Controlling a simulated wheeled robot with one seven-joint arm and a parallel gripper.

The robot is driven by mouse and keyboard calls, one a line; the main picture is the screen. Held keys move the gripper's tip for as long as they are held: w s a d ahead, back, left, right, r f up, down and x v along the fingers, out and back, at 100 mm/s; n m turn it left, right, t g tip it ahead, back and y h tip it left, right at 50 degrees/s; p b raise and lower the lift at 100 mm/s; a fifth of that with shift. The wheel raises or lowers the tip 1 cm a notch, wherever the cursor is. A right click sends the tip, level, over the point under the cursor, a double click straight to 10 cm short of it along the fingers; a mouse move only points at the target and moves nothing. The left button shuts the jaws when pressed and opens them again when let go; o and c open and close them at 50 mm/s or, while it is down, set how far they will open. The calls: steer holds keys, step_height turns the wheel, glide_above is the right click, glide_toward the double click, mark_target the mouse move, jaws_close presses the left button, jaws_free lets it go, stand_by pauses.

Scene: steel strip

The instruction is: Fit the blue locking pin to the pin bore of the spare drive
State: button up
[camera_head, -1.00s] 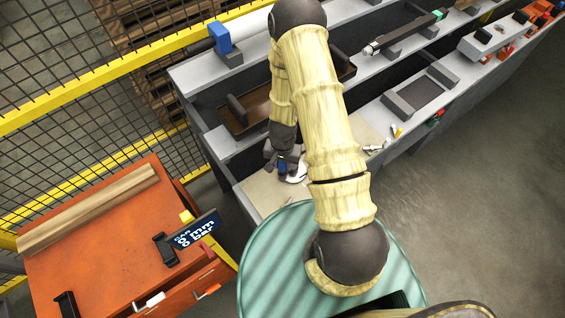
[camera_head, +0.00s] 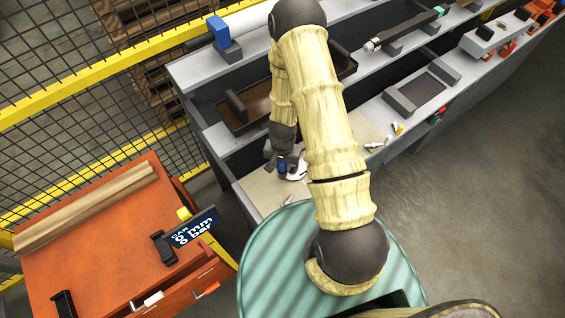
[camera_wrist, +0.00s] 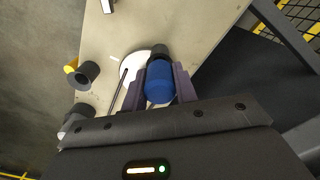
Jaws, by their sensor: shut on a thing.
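My gripper (camera_wrist: 159,88) is shut on the blue locking pin (camera_wrist: 159,82), a short blue cylinder seen nearly end-on between the two fingers. A dark round part (camera_wrist: 159,50) shows just beyond the pin; I cannot tell whether they touch. In the head view my gripper (camera_head: 283,168) is low over the near-left end of the bench, beside a white round piece (camera_head: 297,172). A long dark cylinder (camera_head: 400,32) with a silver tip and a green end rests on the bench's back level. I cannot tell which part is the spare drive or see its pin bore.
The white disc (camera_wrist: 124,68) and a dark ring-shaped part (camera_wrist: 87,73) lie on the pale bench top (camera_wrist: 200,25). A brown tray (camera_head: 240,122) is behind my arm. An orange cart (camera_head: 90,235) stands left, below a mesh fence (camera_head: 60,100). Open floor (camera_head: 480,190) lies right.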

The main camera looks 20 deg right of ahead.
steer(key=shift+f+b, duration=0.3)
steer(key=shift+f, duration=0.1)
steer(key=o, duration=1.1)
steer(key=shift+c, duration=0.2)
steer(key=shift+d, duration=0.1)
step_height(320, 180, up, 17)
steer(key=p, duration=0.1)
steer(key=shift+r, duration=0.15)
stand_by(0.3)
steer(key=s+r+n+t, duration=0.1)
steer(key=s+r+n, duration=0.2)
steer(key=r, duration=0.4)
steer(key=s+r+n+t, duration=0.1)
steer(key=s+r+n, duration=0.2)
steer(key=r, duration=0.4)
steer(key=shift+s+r+t, duration=0.3)
steer(key=shift+s+r, duration=0.1)
steer(key=shift+s, duration=0.5)
